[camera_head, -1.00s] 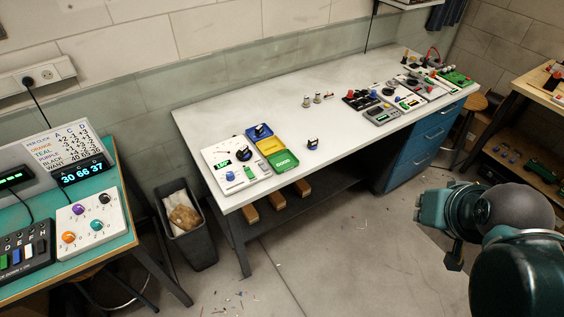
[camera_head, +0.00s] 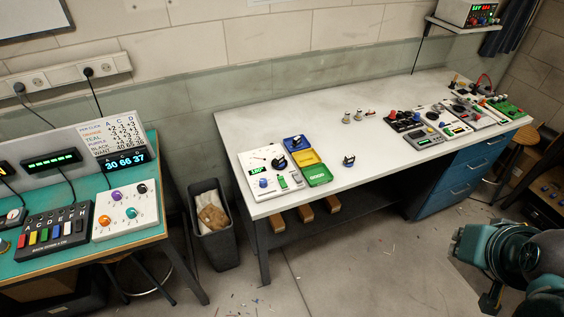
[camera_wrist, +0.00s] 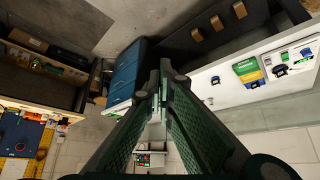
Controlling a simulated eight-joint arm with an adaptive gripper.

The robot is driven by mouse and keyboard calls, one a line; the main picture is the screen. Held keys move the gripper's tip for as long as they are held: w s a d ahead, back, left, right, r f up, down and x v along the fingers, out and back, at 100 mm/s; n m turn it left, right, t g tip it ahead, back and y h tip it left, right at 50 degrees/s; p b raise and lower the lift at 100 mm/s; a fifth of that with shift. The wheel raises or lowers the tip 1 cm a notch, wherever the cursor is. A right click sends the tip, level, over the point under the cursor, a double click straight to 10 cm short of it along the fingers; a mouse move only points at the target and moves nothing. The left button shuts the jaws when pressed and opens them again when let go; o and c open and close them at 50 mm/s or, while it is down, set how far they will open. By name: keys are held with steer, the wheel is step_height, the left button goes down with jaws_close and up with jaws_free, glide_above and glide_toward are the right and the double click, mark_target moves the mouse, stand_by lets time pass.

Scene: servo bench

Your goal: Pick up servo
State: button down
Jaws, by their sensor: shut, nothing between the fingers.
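A small dark servo-like piece with a pale top (camera_head: 349,160) stands on the white bench (camera_head: 290,103), right of the coloured bins. It also shows as a small dark piece in the wrist view (camera_wrist: 214,80). A similar dark piece (camera_head: 296,142) sits in the blue bin; I cannot tell for sure which is the servo. My gripper (camera_wrist: 163,78) is shut and empty, its green fingers meeting at the tips. It is off the bench's front side, well away from both pieces. In the head view my arm is at the lower right; the fingertips are hard to make out.
A white tester board (camera_head: 262,183) stands beside the yellow bin (camera_head: 306,157) and green bin (camera_head: 318,175). Several devices crowd the bench's right end. Blue drawers (camera_head: 465,180) are below it. A teal table (camera_head: 70,245) stands left, with a grey waste bin (camera_head: 213,235) between.

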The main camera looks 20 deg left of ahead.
stand_by(0.3)
steer(key=c, duration=2.8)
jaws_free()
steer(key=shift+o, duration=0.2)
steer(key=shift+w+a+r, duration=0.1)
steer(key=w+a+r+m+g+p, duration=0.2)
steer(key=w+a+r+p, duration=0.1)
steer(key=w+a, duration=2)
steer(key=w+a+f+p, duration=0.1)
steer(key=a+f, duration=0.5)
steer(key=a, duration=0.5)
steer(key=w+a+f+m+h, duration=0.1)
steer(key=a+f, duration=0.5)
steer(key=a, duration=0.6)
steer(key=w+a+f+m+p, duration=0.1)
steer(key=w+a+f, duration=0.2)
steer(key=a+f, duration=0.3)
steer(key=a, duration=0.5)
steer(key=shift+a+f+g+h+p, duration=0.2)
steer(key=shift+g+h+p, duration=0.1)
steer(key=shift+g+p, duration=0.1)
